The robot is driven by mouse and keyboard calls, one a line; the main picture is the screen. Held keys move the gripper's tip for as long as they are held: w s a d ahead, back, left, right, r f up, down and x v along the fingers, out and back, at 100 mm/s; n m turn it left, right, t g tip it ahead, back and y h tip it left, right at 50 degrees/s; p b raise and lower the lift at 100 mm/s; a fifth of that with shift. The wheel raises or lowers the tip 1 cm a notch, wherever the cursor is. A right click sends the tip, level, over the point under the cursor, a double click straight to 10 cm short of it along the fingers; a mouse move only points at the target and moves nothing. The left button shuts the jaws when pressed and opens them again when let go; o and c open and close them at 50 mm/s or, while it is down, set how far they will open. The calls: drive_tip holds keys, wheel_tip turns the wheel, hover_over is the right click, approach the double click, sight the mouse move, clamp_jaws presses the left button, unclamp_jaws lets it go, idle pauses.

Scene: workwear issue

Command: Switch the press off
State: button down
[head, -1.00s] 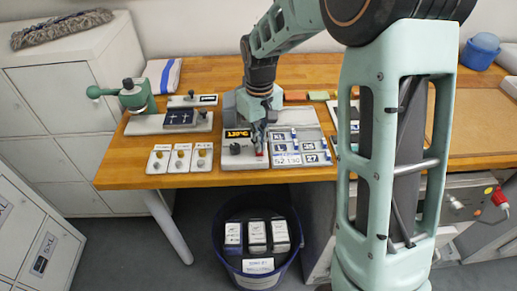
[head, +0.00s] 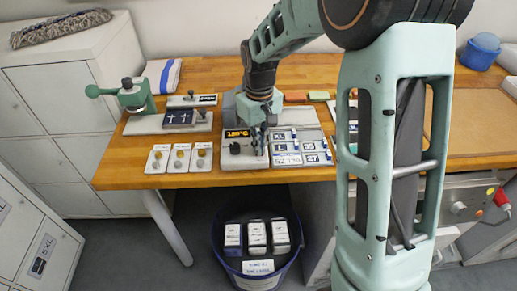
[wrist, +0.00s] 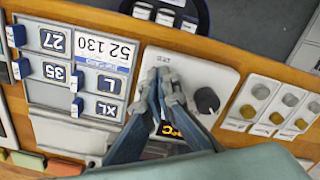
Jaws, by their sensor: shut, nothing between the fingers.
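The press control panel (head: 245,163) is a pale plate at the bench's front edge with a lit orange display (head: 237,134) and a black knob (head: 235,148). The wrist view also shows the panel (wrist: 215,73), its knob (wrist: 207,100) and part of the display (wrist: 172,131). My gripper (head: 262,151) is shut and empty, pointing down over the panel's right front part, beside the knob. In the wrist view the fingertips (wrist: 165,76) are at the panel surface; I cannot tell whether they touch it. They hide whatever is under them, and no red switch shows.
A size-and-number label board (head: 300,147) lies right of the panel; three small button cards (head: 179,158) lie left. A green hand-lever device (head: 135,97) stands at the back left. A blue bin (head: 222,262) with boxes stands below the bench edge.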

drive_tip(key=shift+f, duration=0.3)
drive_tip(key=shift+r, duration=0.15)
drive_tip(key=shift+r+p, duration=2.45)
drive_tip(key=shift+r, duration=0.95)
